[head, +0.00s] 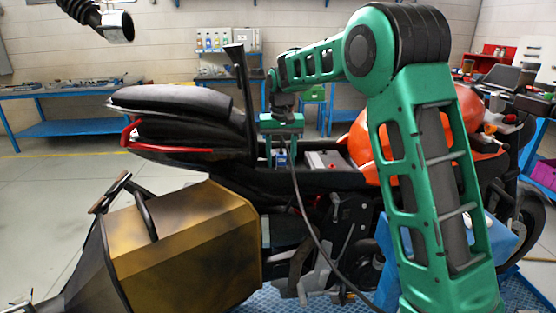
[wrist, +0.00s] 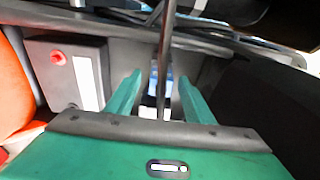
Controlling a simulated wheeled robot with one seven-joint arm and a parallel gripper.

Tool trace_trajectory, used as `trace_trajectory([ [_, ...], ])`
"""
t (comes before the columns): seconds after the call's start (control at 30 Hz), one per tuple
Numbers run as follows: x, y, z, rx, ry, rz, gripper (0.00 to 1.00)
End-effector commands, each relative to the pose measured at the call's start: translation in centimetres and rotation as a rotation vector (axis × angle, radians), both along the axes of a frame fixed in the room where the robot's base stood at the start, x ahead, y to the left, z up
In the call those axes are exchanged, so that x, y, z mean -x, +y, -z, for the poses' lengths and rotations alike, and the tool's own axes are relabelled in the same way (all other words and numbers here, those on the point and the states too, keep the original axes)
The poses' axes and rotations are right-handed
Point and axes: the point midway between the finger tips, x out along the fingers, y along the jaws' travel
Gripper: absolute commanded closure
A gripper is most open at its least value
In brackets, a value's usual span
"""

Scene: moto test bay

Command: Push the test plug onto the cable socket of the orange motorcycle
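My gripper (head: 281,152) is over the open middle of the orange motorcycle (head: 352,143), pointing down. Its two green fingers also show in the wrist view (wrist: 158,88), spread apart. A small blue and white piece (wrist: 154,82), apparently the test plug, is between the fingers with a gap on each side. It also shows in the head view (head: 281,159), low between the fingertips. A dark cable (head: 306,215) runs down from there across the motorcycle's side and crosses the wrist view (wrist: 166,40). The cable socket cannot be made out; whether the plug touches it is hidden.
A grey battery-like box (head: 325,160) with a red terminal is just right of the gripper; it shows at left in the wrist view (wrist: 62,85). The black seat (head: 180,105) is tilted up at left. A brown-gold case (head: 185,245) fills the front left.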

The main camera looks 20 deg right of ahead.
Motion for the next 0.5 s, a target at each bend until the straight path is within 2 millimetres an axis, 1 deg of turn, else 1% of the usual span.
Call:
trace_trajectory([
  [0.2, 0.0, 0.0, 0.0, 0.000, 0.000, 0.000, 0.52],
  [0.3, 0.0, 0.0, -0.4, 0.000, -0.001, 0.000, 0.52],
  [0.37, 0.0, 0.0, -0.9, 0.000, -0.001, 0.000, 0.52],
  [0.5, 0.2, 0.0, -3.1, 0.000, -0.003, 0.000, 0.52],
])
